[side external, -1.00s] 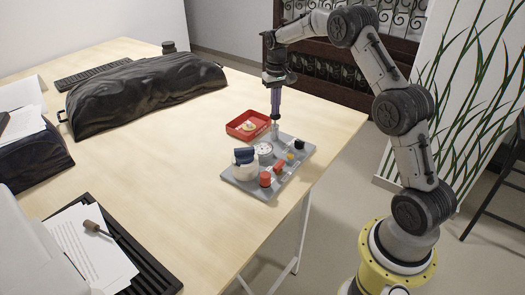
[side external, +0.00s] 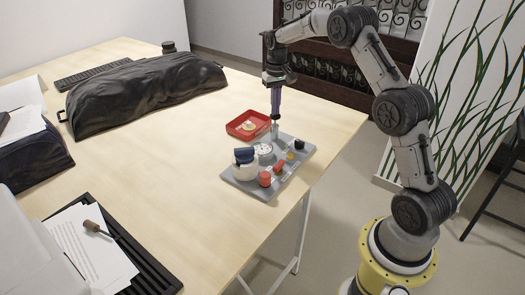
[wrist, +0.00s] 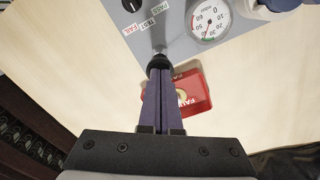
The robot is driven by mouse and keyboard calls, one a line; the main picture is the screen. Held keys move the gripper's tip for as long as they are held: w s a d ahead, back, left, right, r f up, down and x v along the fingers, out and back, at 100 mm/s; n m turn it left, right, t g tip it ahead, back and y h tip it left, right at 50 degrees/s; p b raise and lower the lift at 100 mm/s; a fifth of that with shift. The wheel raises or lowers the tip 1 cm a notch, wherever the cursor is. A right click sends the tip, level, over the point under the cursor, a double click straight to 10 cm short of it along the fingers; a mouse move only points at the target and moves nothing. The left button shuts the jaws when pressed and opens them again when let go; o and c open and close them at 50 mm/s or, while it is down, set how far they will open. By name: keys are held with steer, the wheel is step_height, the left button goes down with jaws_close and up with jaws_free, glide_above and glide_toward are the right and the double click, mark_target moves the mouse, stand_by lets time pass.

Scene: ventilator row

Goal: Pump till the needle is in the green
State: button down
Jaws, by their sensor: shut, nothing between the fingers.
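A grey panel (side external: 250,186) lies on the table and carries a round white dial gauge (side external: 264,150). In the wrist view the gauge (wrist: 210,20) shows numbers, a green mark at its lower edge and a red mark on its left. The needle is too small to read with certainty. My gripper (side external: 275,116) points down at the back of the panel, its purple fingers together. It is right above a pale upright post (side external: 275,131). In the wrist view the shut fingers (wrist: 159,68) meet at a black piece over the post; I cannot tell whether they touch it.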

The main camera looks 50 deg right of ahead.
steer(key=shift+r, duration=0.1)
steer(key=shift+r, duration=1.95)
steer(key=shift+w+a, duration=0.15)
steer(key=shift+a, duration=0.05)
steer(key=s+a+r+n+t, duration=0.1)
steer(key=a+r, duration=0.3)
steer(key=r, duration=0.2)
steer(key=s+a+r+t, duration=0.1)
steer(key=a+r, duration=0.2)
steer(key=r, duration=0.4)
steer(key=s+a+r+n+t, duration=0.2)
steer(key=s+a+r, duration=0.65)
steer(key=s, duration=0.25)
steer(key=s+a+f+n+t, duration=0.1)
steer(key=s+a, duration=0.2)
steer(key=s, duration=0.4)
steer(key=s+a+f+n+t, duration=0.1)
steer(key=s+a+f, duration=0.1)
steer(key=s, duration=0.4)
steer(key=s+a+f+n, duration=0.1)
steer(key=s+f, duration=0.6)
steer(key=f, duration=0.1)
steer(key=shift+a+f, duration=0.15)
steer(key=shift+f, duration=0.05)
